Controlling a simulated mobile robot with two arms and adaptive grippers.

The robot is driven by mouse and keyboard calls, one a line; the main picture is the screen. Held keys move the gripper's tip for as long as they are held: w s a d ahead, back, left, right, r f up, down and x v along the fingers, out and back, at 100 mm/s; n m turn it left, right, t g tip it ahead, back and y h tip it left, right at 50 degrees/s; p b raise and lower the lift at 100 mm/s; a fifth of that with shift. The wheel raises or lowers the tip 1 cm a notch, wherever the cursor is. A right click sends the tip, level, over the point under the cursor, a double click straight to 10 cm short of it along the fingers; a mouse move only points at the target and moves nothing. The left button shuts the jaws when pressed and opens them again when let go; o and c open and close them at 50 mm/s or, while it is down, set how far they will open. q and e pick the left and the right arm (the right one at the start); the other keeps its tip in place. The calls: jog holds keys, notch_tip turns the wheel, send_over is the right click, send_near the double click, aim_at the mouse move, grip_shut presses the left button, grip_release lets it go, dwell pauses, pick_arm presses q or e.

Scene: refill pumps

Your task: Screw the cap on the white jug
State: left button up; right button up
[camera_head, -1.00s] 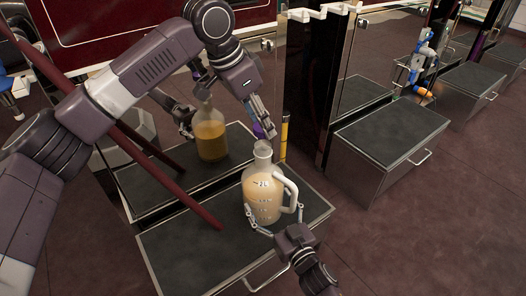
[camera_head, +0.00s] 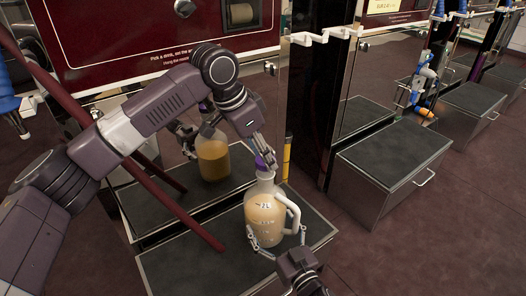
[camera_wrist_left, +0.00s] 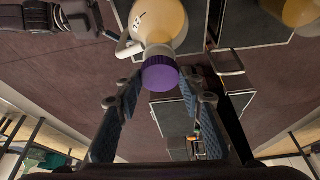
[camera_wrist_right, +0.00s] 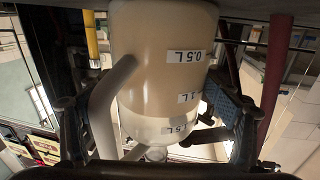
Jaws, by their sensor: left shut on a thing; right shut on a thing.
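The white jug (camera_head: 263,215), clear-walled with a white handle and volume labels, stands upright on a dark-topped platform (camera_head: 180,270) and holds pale liquid. The purple cap (camera_head: 262,165) sits at the jug's mouth; it also shows over the neck in the left wrist view (camera_wrist_left: 160,74). I cannot tell if its thread has caught. My left gripper (camera_head: 265,163) is shut on the cap from above. My right gripper (camera_head: 277,243) is shut around the jug's lower body from the front. The right wrist view shows the jug's labelled wall (camera_wrist_right: 160,70) between its fingers.
A shiny panel behind the platform shows what looks like the jug's reflection (camera_head: 213,158). A dark red slanted bar (camera_head: 180,205) crosses left of the jug. A yellow rod (camera_head: 287,158) stands behind it. Another dark-topped drawer box (camera_head: 390,160) is at the right, with open floor nearby.

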pick_arm(q)
jog(key=shift+f, duration=0.25)
pick_arm(e)
jog(key=shift+w+d, duration=0.1)
pick_arm(q)
jog(key=shift+f, duration=0.55)
pick_arm(e)
jog(key=c, duration=0.7)
pick_arm(q)
jog(key=m, duration=0.2)
jog(key=m+g, duration=0.1)
jog(key=m, duration=0.1)
jog(key=m+g, duration=0.1)
jog(key=m, duration=0.1)
jog(key=shift+w+h, duration=0.3)
pick_arm(e)
jog(key=shift+o, duration=0.2)
pick_arm(q)
jog(key=m, duration=0.1)
jog(key=m+g, duration=0.1)
jog(key=m, duration=0.1)
jog(key=m+g, duration=0.1)
jog(key=m, duration=0.1)
jog(key=shift+w+r, duration=0.1)
jog(key=shift+w, duration=0.2)
jog(key=shift+s+m+g, duration=0.2)
jog(key=shift+m+g, duration=0.2)
jog(key=shift+m, duration=0.6)
jog(key=o, duration=0.7)
jog(key=shift+y, duration=0.4)
